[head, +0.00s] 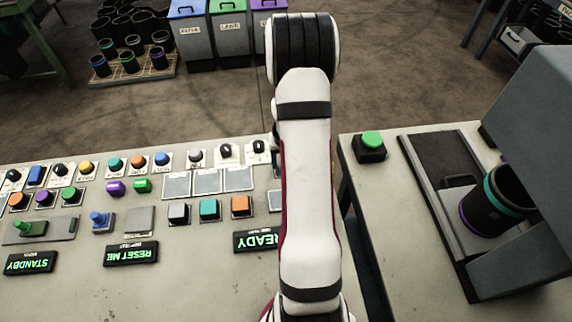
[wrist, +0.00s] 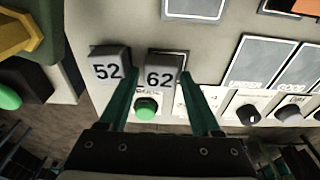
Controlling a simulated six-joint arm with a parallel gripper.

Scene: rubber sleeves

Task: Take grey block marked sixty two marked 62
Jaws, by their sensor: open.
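The grey block marked 62 (wrist: 161,66) shows in the wrist view on the pale panel, with its number facing me. A similar grey block marked 52 (wrist: 109,66) stands just left of it. My gripper (wrist: 159,76) is open, with one dark green finger on each side of the 62 block in the picture. The left fingertip lies in the gap between the two blocks. I cannot tell whether the fingertips reach the block's depth or touch it. In the head view my arm hides the gripper, and I make out neither block.
A green button (wrist: 146,108) sits just below the 62 block, between the fingers. Black knobs (wrist: 249,114) and framed plates (wrist: 256,62) lie to the right. The head view shows a crowded control table (head: 190,290) and a machine holding a dark sleeve (head: 497,201) at right.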

